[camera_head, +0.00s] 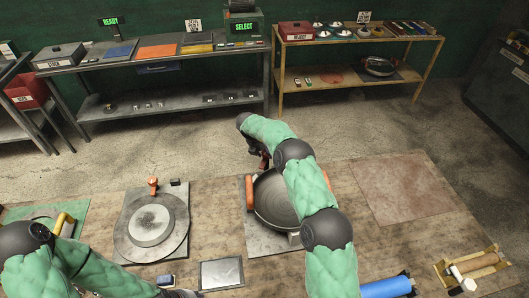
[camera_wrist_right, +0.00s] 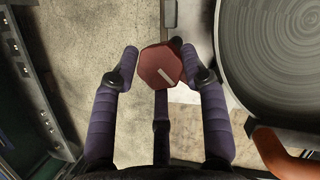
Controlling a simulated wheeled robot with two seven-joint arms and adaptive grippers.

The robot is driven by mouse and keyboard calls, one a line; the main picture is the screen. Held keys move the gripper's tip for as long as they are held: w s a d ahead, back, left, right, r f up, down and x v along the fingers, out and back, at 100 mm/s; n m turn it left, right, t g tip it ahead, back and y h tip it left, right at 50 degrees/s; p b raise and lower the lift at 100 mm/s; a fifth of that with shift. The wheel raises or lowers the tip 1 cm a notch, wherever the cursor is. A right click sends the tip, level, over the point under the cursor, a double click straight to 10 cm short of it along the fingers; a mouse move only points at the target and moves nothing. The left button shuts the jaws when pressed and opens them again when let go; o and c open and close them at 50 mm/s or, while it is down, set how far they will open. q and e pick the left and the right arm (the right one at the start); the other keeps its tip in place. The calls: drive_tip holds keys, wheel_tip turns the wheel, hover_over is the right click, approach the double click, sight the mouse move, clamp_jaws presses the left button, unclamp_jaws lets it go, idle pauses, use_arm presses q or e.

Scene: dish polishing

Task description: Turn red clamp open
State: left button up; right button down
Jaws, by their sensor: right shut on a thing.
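The red clamp shows in the right wrist view as a red, many-sided knob (camera_wrist_right: 160,66) with a pale line on its face. My right gripper (camera_wrist_right: 159,60) is shut on it, with purple fingers on both sides. In the head view the clamp (camera_head: 264,161) is a small red piece at the far edge of the pan's base plate, mostly hidden by my right gripper (camera_head: 258,152). The dark round pan (camera_head: 274,203) sits beside it on the plate and also shows in the right wrist view (camera_wrist_right: 285,60). My left gripper (camera_head: 178,293) is at the bottom edge, barely visible.
A turntable (camera_head: 126,240) with an orange-red clamp (camera_head: 153,185) stands left of the pan. A brown mat (camera_head: 400,190) at right is bare. Shelves stand behind.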

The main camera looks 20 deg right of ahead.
drive_tip(key=shift+d, duration=0.2)
drive_tip(key=c, duration=0.7)
unclamp_jaws()
drive_tip(key=shift+s, duration=0.1)
drive_tip(key=shift+a, duration=0.1)
drive_tip(key=shift+a+r, duration=0.1)
drive_tip(key=shift+r, duration=0.15)
drive_tip(key=v, duration=1.1)
drive_tip(key=shift+r, duration=0.3)
